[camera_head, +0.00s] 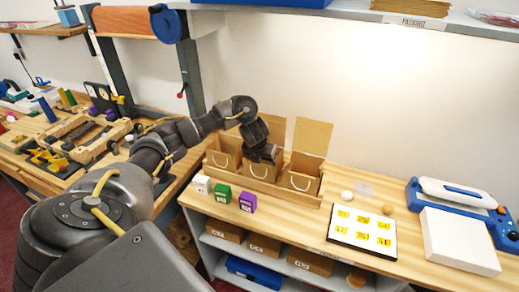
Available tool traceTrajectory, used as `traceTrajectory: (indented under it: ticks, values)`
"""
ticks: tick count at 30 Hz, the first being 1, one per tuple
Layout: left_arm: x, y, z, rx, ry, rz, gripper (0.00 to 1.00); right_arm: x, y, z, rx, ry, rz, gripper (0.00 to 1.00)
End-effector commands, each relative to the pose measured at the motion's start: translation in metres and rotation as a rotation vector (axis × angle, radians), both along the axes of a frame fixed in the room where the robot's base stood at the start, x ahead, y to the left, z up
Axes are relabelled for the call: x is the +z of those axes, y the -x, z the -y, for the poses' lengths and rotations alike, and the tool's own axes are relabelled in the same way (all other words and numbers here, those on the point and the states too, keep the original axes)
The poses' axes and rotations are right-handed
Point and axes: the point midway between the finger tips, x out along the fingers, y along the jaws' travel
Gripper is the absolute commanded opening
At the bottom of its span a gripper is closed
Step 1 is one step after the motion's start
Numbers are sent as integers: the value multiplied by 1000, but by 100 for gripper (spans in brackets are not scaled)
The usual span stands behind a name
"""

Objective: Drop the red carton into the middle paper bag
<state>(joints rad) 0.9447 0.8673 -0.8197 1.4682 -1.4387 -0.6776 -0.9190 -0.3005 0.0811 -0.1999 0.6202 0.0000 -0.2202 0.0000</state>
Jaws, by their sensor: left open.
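I see no red carton in this view; the inside of the middle bag is hidden by the gripper and the bag's front. My right gripper is not in view.
White (201,184), green (222,194) and purple (247,201) cartons stand in front of the holder. A card with yellow number tags (361,228), a white block (460,241) and a blue-and-white device (462,196) lie to the right. A shelf (350,10) runs above.

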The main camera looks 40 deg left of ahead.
Motion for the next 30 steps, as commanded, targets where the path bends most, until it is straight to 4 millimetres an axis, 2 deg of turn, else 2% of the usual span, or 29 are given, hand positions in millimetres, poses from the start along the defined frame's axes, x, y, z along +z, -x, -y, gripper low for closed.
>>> traceTrajectory:
  ticks: [3, 12, 18, 30]
  values:
    - [34, 9, 2, -3, -7, 5, 71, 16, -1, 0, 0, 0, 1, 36]
    - [83, 30, 9, -2, -4, 4, 71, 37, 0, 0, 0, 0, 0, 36]
    - [95, 36, 12, 1, -3, 2, 71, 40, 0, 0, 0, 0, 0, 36]
    - [96, 37, 12, 0, -2, 2, 71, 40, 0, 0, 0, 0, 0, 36]
